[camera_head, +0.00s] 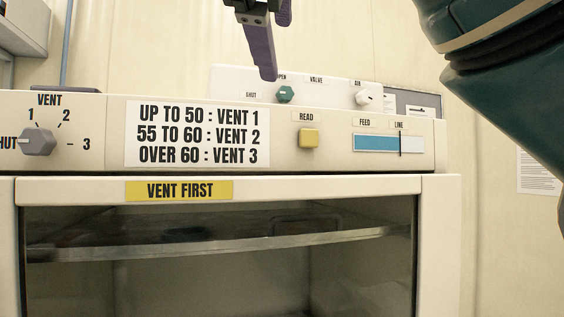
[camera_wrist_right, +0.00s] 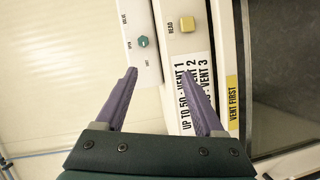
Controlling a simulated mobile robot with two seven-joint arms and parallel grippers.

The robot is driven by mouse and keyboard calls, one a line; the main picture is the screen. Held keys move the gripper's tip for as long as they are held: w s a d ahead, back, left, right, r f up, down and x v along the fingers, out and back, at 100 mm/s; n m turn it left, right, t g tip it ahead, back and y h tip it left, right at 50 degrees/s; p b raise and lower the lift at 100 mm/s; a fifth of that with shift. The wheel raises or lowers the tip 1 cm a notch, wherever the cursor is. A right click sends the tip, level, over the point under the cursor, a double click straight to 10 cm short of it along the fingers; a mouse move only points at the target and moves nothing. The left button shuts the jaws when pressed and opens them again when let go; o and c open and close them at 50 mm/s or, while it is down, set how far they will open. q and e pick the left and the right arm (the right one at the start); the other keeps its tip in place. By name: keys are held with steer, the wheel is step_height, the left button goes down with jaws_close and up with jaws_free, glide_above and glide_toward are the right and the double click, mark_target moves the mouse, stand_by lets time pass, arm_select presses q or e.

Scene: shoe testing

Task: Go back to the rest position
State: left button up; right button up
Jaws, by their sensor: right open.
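My right gripper (camera_head: 274,46) hangs at the top middle of the head view, above and in front of the machine's panel. In the right wrist view my right gripper (camera_wrist_right: 162,75) has its two purple fingers spread wide, with nothing between them. The fingers appear apart from the panel, though the exact gap cannot be told. The left gripper is in neither view.
The cream machine has a grey vent knob (camera_head: 38,142), its white mark toward SHUT, and a yellow READ button (camera_head: 309,138). Behind are a green valve knob (camera_head: 285,95) and white air knob (camera_head: 363,98). The glass-fronted chamber (camera_head: 220,270) is below.

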steer(key=s+d+f+m+g+y+p, duration=0.1)
steer(key=d+f+m+g+p, duration=0.2)
steer(key=f, duration=0.8)
steer(key=s+d+f+m+g+y+p, duration=0.1)
steer(key=s+d+f+m+g, duration=0.25)
steer(key=f, duration=0.85)
arm_select(q)
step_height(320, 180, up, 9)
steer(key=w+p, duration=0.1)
steer(key=p, duration=0.3)
arm_select(e)
steer(key=s+d+f+m+g, duration=0.2)
steer(key=s+d+f, duration=0.2)
steer(key=s, duration=0.2)
steer(key=s+d+f+m+g, duration=0.2)
steer(key=s+d+f, duration=0.2)
steer(key=s, duration=0.3)
steer(key=s+d+f+m+g+h, duration=0.1)
steer(key=s+d+f+m+g, duration=0.1)
steer(key=s+d+f, duration=0.2)
steer(key=s, duration=0.3)
steer(key=shift+d+f, duration=0.3)
steer(key=shift+f, duration=0.05)
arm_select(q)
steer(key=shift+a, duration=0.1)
arm_select(e)
steer(key=shift+w, duration=0.1)
